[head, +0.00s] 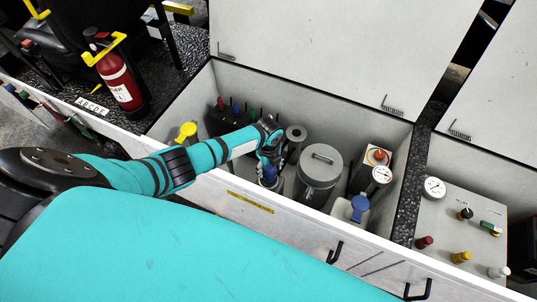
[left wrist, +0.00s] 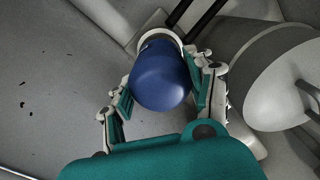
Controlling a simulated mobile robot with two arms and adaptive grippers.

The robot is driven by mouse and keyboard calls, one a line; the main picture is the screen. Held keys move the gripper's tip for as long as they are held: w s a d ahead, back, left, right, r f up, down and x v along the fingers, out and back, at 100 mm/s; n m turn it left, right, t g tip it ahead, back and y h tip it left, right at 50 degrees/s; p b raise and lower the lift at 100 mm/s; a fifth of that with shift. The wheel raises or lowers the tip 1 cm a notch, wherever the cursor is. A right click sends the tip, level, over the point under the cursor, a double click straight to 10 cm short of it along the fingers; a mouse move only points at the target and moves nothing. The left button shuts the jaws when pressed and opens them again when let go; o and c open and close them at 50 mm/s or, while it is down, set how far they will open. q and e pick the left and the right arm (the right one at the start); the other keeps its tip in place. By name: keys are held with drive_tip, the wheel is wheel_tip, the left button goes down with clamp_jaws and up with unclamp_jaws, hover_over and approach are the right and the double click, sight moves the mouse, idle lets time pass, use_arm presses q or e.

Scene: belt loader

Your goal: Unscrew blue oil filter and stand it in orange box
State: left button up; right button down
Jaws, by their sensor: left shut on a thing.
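The blue oil filter (left wrist: 163,78) is a rounded blue cylinder in the left wrist view. Its far end meets a pale ring (left wrist: 150,36); whether it is still threaded there cannot be told. My left gripper (left wrist: 161,84) has its two fingers on either side of the filter, shut on it. In the head view my left gripper (head: 268,158) reaches down into the open compartment, with a bit of the blue filter (head: 268,173) showing below it. I see no orange box in either view. My right gripper is not in view.
A grey lidded canister (head: 320,172) stands close to the right of my left gripper. A red extinguisher (head: 121,82) stands at the left.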

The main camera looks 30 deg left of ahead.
use_arm(q)
drive_tip(key=shift+r, duration=0.15)
drive_tip(key=shift+r+p, duration=1.35)
drive_tip(key=shift+w, duration=0.1)
